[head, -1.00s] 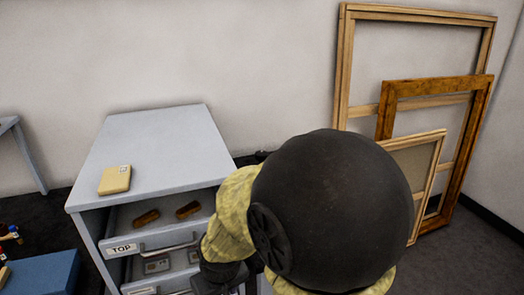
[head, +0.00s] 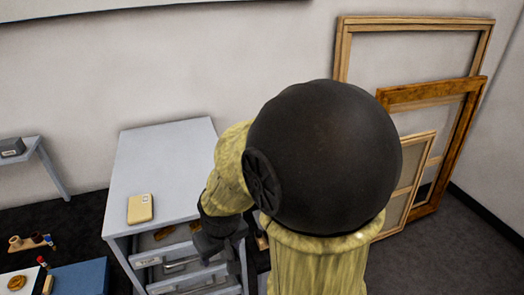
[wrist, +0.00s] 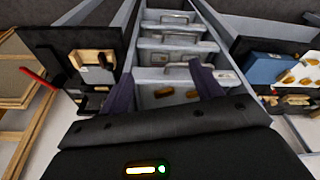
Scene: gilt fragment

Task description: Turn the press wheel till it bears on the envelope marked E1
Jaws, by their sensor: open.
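I cannot make out a press wheel or a readable E1 mark in either view. A tan packet with a small white label (head: 140,208) lies flat on top of the grey cabinet (head: 165,160); its label is too small to read.
Blue box (head: 80,277) and small tools (head: 32,241) sit on a dark surface at left. A grey side table (head: 40,160) stands behind. A dark bench with a pale object (wrist: 92,72) shows at left in the wrist view.

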